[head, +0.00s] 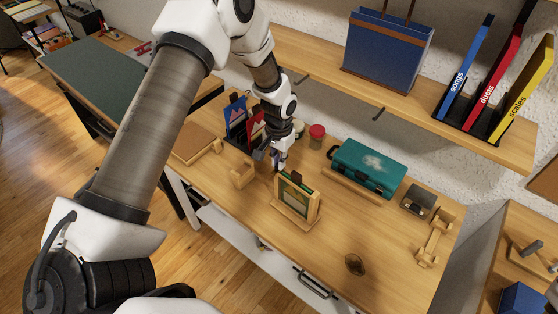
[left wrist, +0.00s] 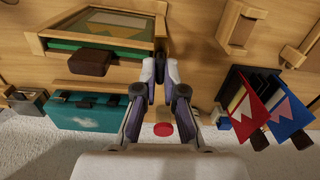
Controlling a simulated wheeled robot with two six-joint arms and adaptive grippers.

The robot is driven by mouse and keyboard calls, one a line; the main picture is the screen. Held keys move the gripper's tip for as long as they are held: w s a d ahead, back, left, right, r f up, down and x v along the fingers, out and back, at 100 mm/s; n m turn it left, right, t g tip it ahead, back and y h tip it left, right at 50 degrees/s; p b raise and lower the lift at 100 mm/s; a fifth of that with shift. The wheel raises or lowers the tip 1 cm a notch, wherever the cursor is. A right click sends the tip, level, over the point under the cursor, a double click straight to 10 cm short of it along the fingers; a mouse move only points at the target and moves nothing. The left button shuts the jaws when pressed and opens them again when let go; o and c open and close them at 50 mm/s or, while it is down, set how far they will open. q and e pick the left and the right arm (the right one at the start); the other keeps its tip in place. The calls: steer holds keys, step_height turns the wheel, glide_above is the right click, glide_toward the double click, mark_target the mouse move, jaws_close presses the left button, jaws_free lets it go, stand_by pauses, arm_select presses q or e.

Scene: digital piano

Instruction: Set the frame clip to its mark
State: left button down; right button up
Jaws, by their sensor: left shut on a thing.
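A small wooden frame (head: 282,218) with a green panel stands upright on the desk. It also shows at the top of the left wrist view (left wrist: 125,44). A dark brown tab (left wrist: 88,62) sticks out of the frame's top edge. My left gripper (head: 278,165) is at the upper corner of the frame's left post. In the left wrist view its fingers (left wrist: 160,62) are close together at that post. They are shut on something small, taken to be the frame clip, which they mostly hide. I cannot make out its mark. My right gripper is out of view.
A teal case (head: 368,168) and a red-lidded jar (head: 317,136) stand behind the frame. Red and blue folders in a dark rack (left wrist: 240,85) stand beside the gripper. A wooden holder (head: 243,174) is left of the frame.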

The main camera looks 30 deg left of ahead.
arm_select(q)
steer(key=shift+m, duration=0.6)
steer(key=c, duration=1.3)
jaws_free()
steer(key=shift+a, duration=0.1)
steer(key=shift+o, duration=0.2)
step_height(320, 180, up, 12)
steer(key=shift+f, duration=0.1)
